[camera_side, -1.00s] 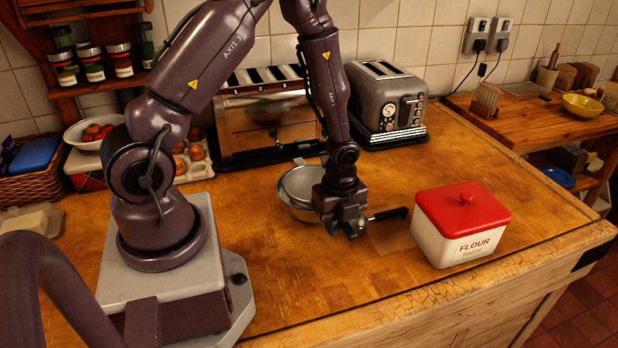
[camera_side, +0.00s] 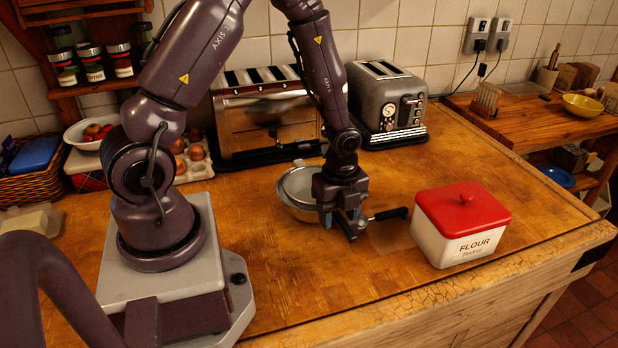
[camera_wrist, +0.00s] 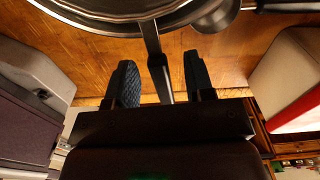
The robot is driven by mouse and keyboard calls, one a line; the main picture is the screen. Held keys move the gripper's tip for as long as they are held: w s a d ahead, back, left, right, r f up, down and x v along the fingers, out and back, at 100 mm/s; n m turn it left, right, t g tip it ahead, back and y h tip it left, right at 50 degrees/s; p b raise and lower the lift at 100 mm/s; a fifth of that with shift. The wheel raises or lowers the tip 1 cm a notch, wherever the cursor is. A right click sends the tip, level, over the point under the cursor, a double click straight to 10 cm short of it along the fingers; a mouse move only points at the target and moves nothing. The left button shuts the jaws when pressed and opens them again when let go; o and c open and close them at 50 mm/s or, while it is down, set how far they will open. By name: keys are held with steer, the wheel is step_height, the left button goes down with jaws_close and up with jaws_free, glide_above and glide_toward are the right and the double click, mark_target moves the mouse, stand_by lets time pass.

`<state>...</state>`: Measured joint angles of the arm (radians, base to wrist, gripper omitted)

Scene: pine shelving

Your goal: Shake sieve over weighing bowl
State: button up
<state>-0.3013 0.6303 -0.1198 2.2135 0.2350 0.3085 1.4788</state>
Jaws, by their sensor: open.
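The metal sieve (camera_side: 297,182) sits on the weighing bowl (camera_side: 297,211), a metal bowl on the wooden worktop; my gripper covers part of both. My gripper (camera_side: 346,229) is just right of the bowl, pointing down, over the handle. In the wrist view my gripper (camera_wrist: 160,82) is open, with a dark finger on either side of the thin metal handle (camera_wrist: 154,48). There are visible gaps between fingers and handle. Round metal rims (camera_wrist: 110,16) show at the top of that view.
A white flour tin (camera_side: 458,232) with a red lid stands right of the handle's grip. Two toasters, one long and shiny (camera_side: 263,122) and one grey (camera_side: 386,98), stand behind. Eggs in a carton (camera_side: 190,158) are at back left. The front worktop is clear.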

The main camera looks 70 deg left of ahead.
step_height(320, 180, up, 10)
steer(key=s+d+r+n+t, duration=0.2)
steer(key=s+r+n, duration=0.3)
steer(key=r+n, duration=0.3)
steer(key=s+d+r+n+t, duration=0.3)
steer(key=s+r+n, duration=0.3)
steer(key=r+n, duration=0.3)
steer(key=shift+d+r+t, duration=0.3)
steer(key=shift+d+r, duration=0.15)
steer(key=shift+r, duration=0.2)
steer(key=shift+s, duration=0.1)
